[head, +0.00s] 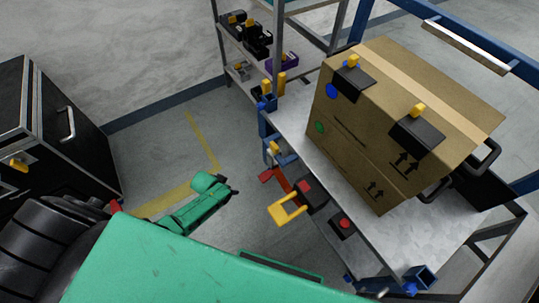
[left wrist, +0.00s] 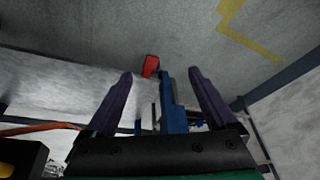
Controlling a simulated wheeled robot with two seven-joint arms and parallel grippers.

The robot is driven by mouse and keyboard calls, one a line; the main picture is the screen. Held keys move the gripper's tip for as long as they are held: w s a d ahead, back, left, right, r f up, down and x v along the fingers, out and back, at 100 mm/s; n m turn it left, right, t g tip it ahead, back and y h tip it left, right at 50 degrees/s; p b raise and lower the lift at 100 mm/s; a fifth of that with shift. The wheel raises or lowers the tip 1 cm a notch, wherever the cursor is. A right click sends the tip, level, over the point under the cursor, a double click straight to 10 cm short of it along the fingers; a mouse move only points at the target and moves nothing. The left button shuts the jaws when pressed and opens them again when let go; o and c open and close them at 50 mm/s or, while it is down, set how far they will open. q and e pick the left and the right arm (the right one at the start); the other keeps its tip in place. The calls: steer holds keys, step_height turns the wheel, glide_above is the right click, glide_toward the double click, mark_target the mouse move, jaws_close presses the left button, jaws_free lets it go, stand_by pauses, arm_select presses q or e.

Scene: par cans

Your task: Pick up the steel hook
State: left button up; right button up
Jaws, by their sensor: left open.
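I cannot pick out a steel hook for certain in either view. My left gripper (left wrist: 160,74) is open in the left wrist view, its two dark purple fingers spread with nothing held between them. Beyond them are a blue post (left wrist: 171,108) and a small red part (left wrist: 151,66). In the head view a green arm part with a dark end, apparently my left gripper (head: 228,190), is over the floor, left of the cart and apart from it. Its fingers are too small to make out there. My right gripper is not in view.
A metal-topped cart (head: 450,232) with blue corners carries a large cardboard box (head: 350,145). A red lever (head: 267,175) and a yellow handle (head: 287,210) are at its near side. A shelf rack (head: 229,66) stands behind, a black case (head: 50,125) at left. Floor between is open.

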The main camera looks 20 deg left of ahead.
arm_select(q)
steer(key=w+d+r+t+b, duration=0.1)
steer(key=w+d+r, duration=0.1)
steer(key=w+r, duration=0.8)
step_height(320, 180, up, 18)
steer(key=m+g+h+b, duration=0.2)
steer(key=m+b, duration=0.2)
steer(key=m, duration=0.2)
glide_above(274, 145)
steer(key=s+a, duration=0.4)
steer(key=x, duration=0.4)
steer(key=b+x, duration=0.1)
steer(key=x, duration=0.4)
steer(key=d+x, duration=0.1)
steer(key=x, duration=0.4)
steer(key=shift+w+d, duration=0.15)
steer(key=shift+r+h, duration=0.1)
steer(key=shift+h, duration=0.2)
jaws_close()
